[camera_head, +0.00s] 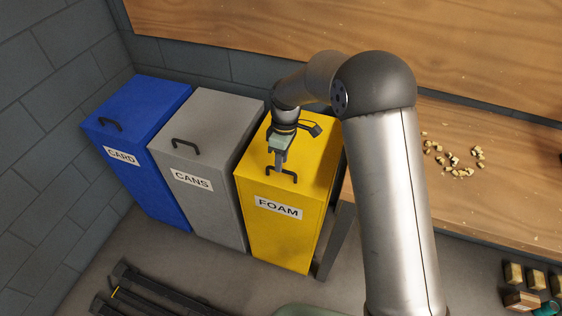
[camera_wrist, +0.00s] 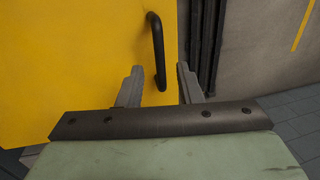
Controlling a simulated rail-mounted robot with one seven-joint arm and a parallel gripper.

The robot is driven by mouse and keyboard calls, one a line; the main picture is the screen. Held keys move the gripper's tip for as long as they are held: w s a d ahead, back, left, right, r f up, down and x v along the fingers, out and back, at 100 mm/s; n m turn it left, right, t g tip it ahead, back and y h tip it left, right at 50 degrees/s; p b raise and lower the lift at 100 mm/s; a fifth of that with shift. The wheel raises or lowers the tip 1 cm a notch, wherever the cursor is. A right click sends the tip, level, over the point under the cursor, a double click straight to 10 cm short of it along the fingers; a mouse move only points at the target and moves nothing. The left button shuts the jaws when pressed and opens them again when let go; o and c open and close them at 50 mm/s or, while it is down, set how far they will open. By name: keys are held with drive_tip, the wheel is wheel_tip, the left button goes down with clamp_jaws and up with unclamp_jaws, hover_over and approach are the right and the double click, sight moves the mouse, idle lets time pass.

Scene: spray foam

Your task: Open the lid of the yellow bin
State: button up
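The yellow bin (camera_head: 279,228) is labelled FOAM and stands at the right end of a row of bins. Its lid (camera_head: 310,151) looks closed. A dark handle (camera_head: 290,179) sits near the front edge of the lid. In the wrist view the lid (camera_wrist: 70,60) fills the left side, and the black handle (camera_wrist: 158,55) lies ahead of my gripper. My gripper (camera_head: 280,166) is above the lid by the handle. In the wrist view my gripper (camera_wrist: 160,80) has its two fingers apart, with the handle's near end between them. I cannot tell whether they touch it.
A grey CANS bin (camera_head: 205,130) and a blue CARD bin (camera_head: 140,105) stand to the left. A wooden bench (camera_head: 480,205) with foam bits (camera_head: 455,160) is to the right, close beside the yellow bin. Dark rails (camera_head: 150,285) lie on the floor in front.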

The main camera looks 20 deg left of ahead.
drive_tip(key=shift+s+f, duration=0.2)
drive_tip(key=shift+f, duration=0.6)
clamp_jaws()
drive_tip(key=shift+r, duration=0.15)
